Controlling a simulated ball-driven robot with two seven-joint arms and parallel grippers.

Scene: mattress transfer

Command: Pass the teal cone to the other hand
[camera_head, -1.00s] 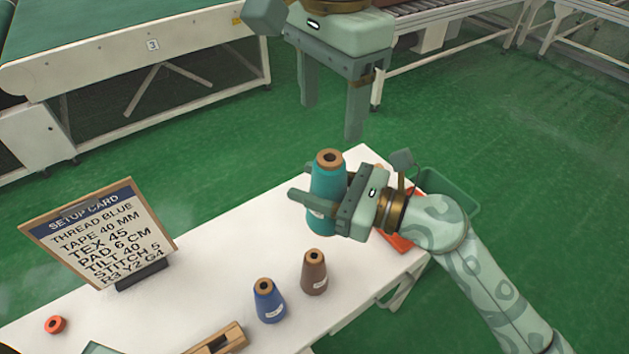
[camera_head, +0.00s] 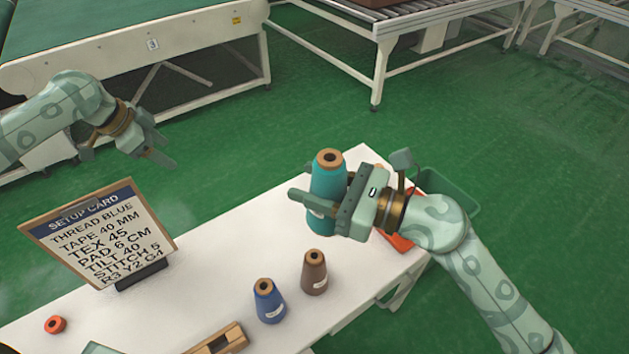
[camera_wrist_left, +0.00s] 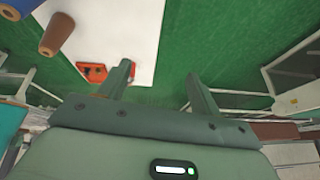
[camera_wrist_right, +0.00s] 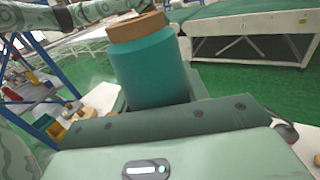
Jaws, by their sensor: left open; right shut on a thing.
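The teal cone (camera_head: 326,181), with a tan top, is upright in my right gripper (camera_head: 322,203) above the far end of the white table. The fingers close around its lower part. In the right wrist view the teal cone (camera_wrist_right: 152,70) fills the space between the fingers, and its base is hidden. My left gripper (camera_head: 160,148) is open and empty, up at the left beyond the setup card, well apart from the cone. The left wrist view shows its two spread fingers (camera_wrist_left: 160,88) with nothing between them.
A blue cone (camera_head: 269,301) and a brown cone (camera_head: 314,273) stand on the white table (camera_head: 215,255). The setup card (camera_head: 103,232) stands at the left. An orange-red object (camera_head: 397,241) lies at the right end, by a green bin (camera_head: 455,190). Open floor lies between table and conveyor.

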